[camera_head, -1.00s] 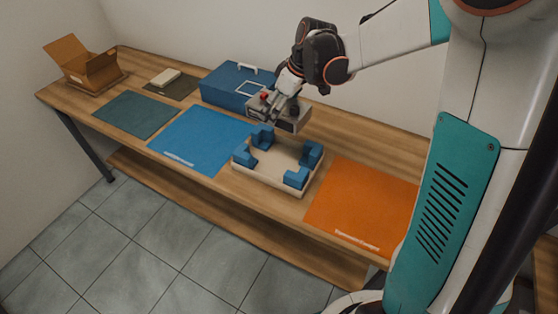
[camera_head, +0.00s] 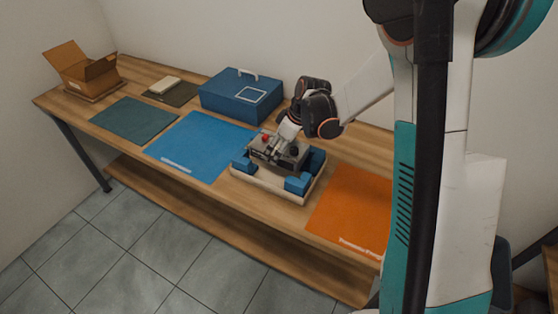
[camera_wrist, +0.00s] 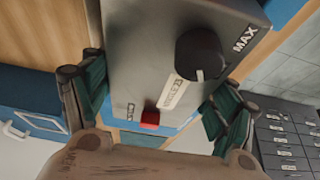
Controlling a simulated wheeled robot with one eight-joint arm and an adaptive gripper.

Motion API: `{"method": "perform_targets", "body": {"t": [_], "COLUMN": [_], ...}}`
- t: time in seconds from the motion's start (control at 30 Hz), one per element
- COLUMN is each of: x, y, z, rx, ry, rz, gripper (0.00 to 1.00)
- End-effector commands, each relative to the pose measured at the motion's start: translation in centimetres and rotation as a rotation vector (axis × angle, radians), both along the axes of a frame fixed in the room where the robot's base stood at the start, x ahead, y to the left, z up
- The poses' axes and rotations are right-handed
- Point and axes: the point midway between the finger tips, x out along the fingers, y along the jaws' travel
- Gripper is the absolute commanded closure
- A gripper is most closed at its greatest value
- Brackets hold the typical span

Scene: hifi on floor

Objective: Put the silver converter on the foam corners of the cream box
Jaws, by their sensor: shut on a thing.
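The silver converter (camera_head: 292,160), a grey box with a black knob and a red switch, is over the cream box (camera_head: 262,187) in the head view. The cream box has blue foam corners; the left one (camera_head: 242,166), front right one (camera_head: 298,184) and back right one (camera_head: 317,158) show, and the other is hidden. My gripper (camera_head: 283,145) is shut on the converter from above. In the wrist view my gripper's green-padded fingers (camera_wrist: 160,85) straddle the converter (camera_wrist: 140,60). I cannot tell whether the converter touches the foam.
An orange mat (camera_head: 350,212) lies right of the cream box and a blue mat (camera_head: 195,145) left of it. A blue case (camera_head: 238,98) stands behind. A green mat (camera_head: 134,119), a cream item (camera_head: 165,86) on a dark mat, and an open cardboard box (camera_head: 85,70) are farther left.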

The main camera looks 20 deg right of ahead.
Motion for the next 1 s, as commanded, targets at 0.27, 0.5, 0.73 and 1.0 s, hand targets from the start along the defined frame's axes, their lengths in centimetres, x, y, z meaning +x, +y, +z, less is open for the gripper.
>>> {"method": "perform_targets", "body": {"t": [0.27, 0.5, 0.73, 1.0], "x": [0.0, 0.0, 0.0, 0.0], "y": [0.0, 0.0, 0.0, 0.0], "z": [-1.7, -4.5, -4.5, -4.9], "rx": [0.001, 0.001, 0.001, 0.0], "ry": [-0.001, -0.001, -0.001, 0.0], "rz": [0.0, 0.0, 0.0, 0.0], "gripper": [0.79, 0.79, 0.79, 0.05]}}
